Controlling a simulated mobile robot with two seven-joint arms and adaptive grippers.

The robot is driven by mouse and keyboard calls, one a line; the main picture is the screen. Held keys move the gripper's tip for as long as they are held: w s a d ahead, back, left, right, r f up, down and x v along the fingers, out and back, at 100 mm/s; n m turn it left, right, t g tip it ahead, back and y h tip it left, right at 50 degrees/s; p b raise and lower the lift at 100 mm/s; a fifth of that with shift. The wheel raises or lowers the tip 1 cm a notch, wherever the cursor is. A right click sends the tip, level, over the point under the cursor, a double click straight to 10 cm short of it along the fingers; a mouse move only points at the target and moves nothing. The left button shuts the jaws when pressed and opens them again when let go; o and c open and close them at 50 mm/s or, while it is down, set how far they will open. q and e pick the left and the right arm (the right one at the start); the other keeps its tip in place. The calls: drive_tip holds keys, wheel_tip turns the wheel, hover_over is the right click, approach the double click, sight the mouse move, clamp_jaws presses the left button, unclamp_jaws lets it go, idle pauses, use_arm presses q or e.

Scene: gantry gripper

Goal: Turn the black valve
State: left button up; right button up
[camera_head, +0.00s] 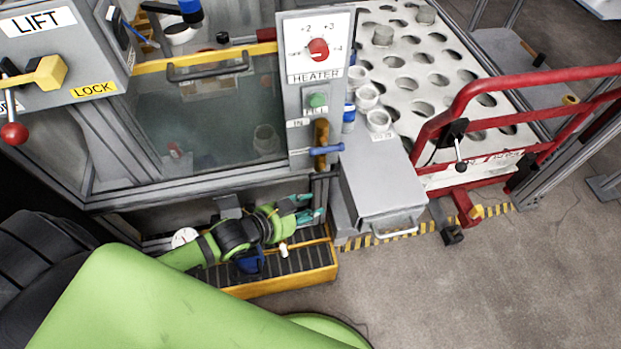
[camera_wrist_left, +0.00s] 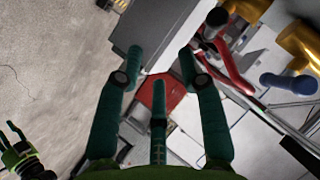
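My left gripper (camera_head: 303,209) is low in front of the tank frame, left of the grey box, with its teal fingers apart. In the left wrist view its fingers (camera_wrist_left: 160,82) are spread with nothing between them. A black knob-like part (camera_wrist_left: 214,18) next to brass piping shows at the top right of that view, beyond the fingers; I cannot tell for sure that it is the black valve. In the head view a black clamp-like handle (camera_head: 454,133) sits on the red gate. What seems to be my right gripper (camera_wrist_left: 18,150) shows partly at the wrist view's lower left edge.
A blue-handled valve (camera_head: 327,150) sits on a brass pipe below the heater panel (camera_head: 314,75). The grey box (camera_head: 382,190) stands right of the left gripper. The red gate (camera_head: 470,110) and perforated table (camera_head: 440,60) are farther right. The floor (camera_head: 470,300) in front is clear.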

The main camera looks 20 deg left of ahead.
sight(309, 180)
use_arm(q)
drive_tip(key=w+a+r+m+t+h, duration=0.2)
drive_tip(key=a+m+h, duration=0.2)
drive_tip(key=a+m, duration=0.2)
drive_tip(key=x, duration=0.7)
drive_tip(key=shift+a, duration=0.1)
use_arm(e)
drive_tip(key=shift+a+f, duration=0.1)
drive_tip(key=shift+a, duration=0.15)
use_arm(q)
drive_tip(key=shift+r, duration=0.1)
